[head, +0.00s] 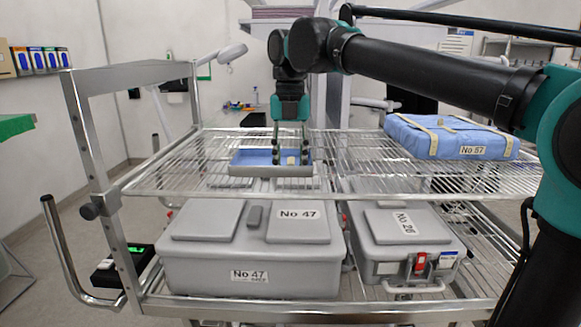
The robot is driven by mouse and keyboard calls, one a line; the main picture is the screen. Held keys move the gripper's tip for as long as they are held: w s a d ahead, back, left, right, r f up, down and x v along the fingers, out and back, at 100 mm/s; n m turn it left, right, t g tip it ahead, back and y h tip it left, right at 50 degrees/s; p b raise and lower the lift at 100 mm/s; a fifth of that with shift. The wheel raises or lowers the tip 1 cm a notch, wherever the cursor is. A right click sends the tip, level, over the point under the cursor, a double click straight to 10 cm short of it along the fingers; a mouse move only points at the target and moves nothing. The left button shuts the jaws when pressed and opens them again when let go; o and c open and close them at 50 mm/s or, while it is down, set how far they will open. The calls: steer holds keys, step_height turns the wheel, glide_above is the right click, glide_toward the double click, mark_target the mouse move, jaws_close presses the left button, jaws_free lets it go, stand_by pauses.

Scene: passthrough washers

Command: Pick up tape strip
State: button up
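My gripper (290,158) points straight down over a small shallow tray (270,171) with a blue inside, on the upper wire shelf. Its two dark fingers are spread apart. A small beige piece (291,160), which may be the tape strip, shows between the fingertips in the tray. A gap shows between it and each finger, but I cannot tell its exact shape or depth. Beige tape bands (437,122) also cross a blue wrapped package labelled No 57 (462,141) at the right of the shelf.
The wire shelf (170,175) is clear left of the tray and between tray and package. Grey cases labelled No 47 (250,262) and No 26 (405,247) stand on the lower shelf. A metal post (88,140) and rail border the cart at left.

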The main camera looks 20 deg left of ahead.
steer(key=c, duration=0.6)
steer(key=shift+o, duration=0.2)
steer(key=shift+r, duration=0.15)
